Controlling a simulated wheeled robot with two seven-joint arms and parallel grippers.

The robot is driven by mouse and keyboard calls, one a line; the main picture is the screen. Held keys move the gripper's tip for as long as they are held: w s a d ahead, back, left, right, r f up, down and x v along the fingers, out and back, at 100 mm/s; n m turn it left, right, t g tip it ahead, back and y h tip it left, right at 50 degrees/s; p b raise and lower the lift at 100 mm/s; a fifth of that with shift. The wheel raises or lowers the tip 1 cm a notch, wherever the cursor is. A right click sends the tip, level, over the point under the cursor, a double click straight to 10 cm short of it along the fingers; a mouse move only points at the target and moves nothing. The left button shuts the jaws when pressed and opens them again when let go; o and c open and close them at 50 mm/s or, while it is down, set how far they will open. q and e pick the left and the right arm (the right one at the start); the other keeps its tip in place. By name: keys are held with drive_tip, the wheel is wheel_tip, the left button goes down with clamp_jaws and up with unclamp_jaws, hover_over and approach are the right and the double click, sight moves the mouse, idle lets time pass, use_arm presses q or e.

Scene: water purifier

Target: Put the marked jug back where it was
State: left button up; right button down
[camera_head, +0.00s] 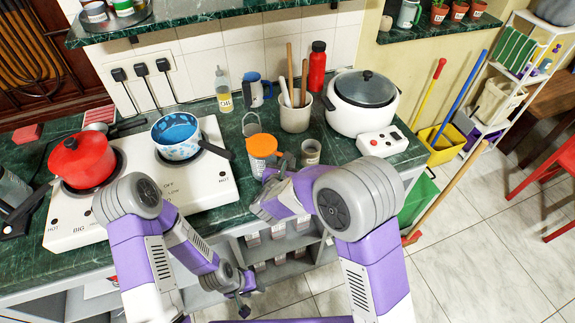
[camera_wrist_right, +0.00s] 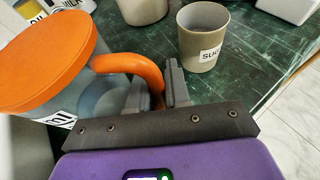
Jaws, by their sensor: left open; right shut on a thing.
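A grey jug with an orange lid (camera_head: 262,146) stands at the counter's front edge in the head view. In the right wrist view its orange lid (camera_wrist_right: 45,62) and orange handle (camera_wrist_right: 128,64) are close, with a partly hidden label on its body. My right gripper (camera_wrist_right: 160,88) is shut on the handle; in the head view the right gripper (camera_head: 282,170) is beside the jug. I cannot tell whether the jug touches the counter. My left gripper (camera_head: 246,292) is open and empty, low in front of the counter.
A labelled beige cup (camera_head: 311,151) stands close right of the jug, and a utensil crock (camera_head: 295,115) behind it. A white cooker (camera_head: 364,100) and a box with buttons (camera_head: 382,141) are further right. The stove (camera_head: 215,190) with a red pot (camera_head: 82,160) and blue pot (camera_head: 176,135) is left.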

drive_tip(key=shift+r, duration=0.2)
drive_tip(key=shift+f, duration=0.15)
drive_tip(key=c, duration=1.5)
unclamp_jaws()
drive_tip(key=shift+f, duration=0.1)
drive_tip(key=o, duration=0.4)
